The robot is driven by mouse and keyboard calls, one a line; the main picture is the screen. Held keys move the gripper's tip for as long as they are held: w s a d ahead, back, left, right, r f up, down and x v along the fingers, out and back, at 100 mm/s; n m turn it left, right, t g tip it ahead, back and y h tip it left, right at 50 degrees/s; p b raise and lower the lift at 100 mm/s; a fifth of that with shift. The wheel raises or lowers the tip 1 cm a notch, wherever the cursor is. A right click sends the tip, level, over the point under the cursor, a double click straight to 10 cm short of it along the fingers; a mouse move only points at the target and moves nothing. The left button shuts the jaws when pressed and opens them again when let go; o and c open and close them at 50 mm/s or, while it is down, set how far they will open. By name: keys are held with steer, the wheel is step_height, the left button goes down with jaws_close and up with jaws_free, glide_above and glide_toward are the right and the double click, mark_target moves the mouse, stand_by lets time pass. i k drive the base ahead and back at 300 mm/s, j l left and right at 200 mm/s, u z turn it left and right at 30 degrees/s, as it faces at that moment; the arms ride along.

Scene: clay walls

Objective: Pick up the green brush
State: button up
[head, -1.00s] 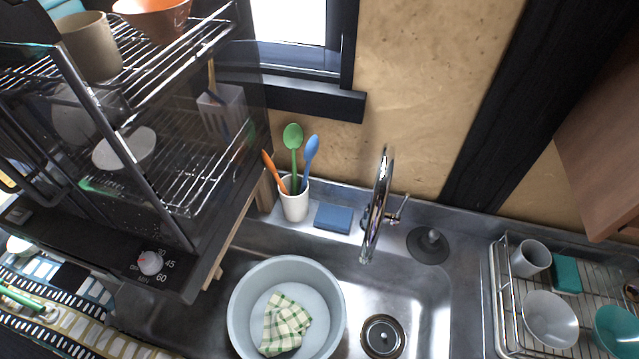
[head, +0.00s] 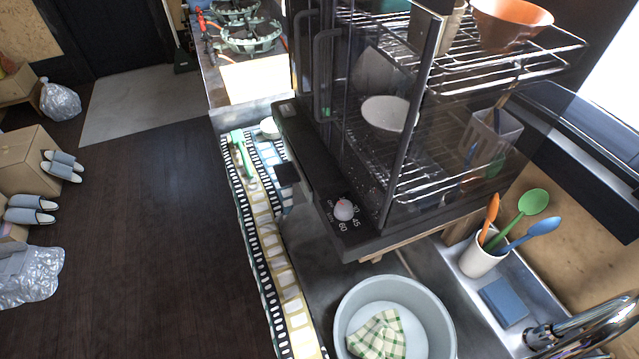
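A long green item that looks like the green brush (head: 243,158) lies at the upper end of a film-strip-patterned mat (head: 268,245), on the counter left of the dark dish cabinet. It is small in view, and I cannot make out its bristles. My gripper is not in view.
The dark cabinet (head: 345,215) with wire racks stands close to the right of the brush. A small white dish (head: 270,128) is just beyond it. A grey basin (head: 345,300) holds a checked cloth (head: 377,338). A white cup (head: 478,258) holds several utensils. Dark floor (head: 150,230) on the left is open.

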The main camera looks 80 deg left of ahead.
mark_target(237, 137)
steer(key=u, duration=2.45)
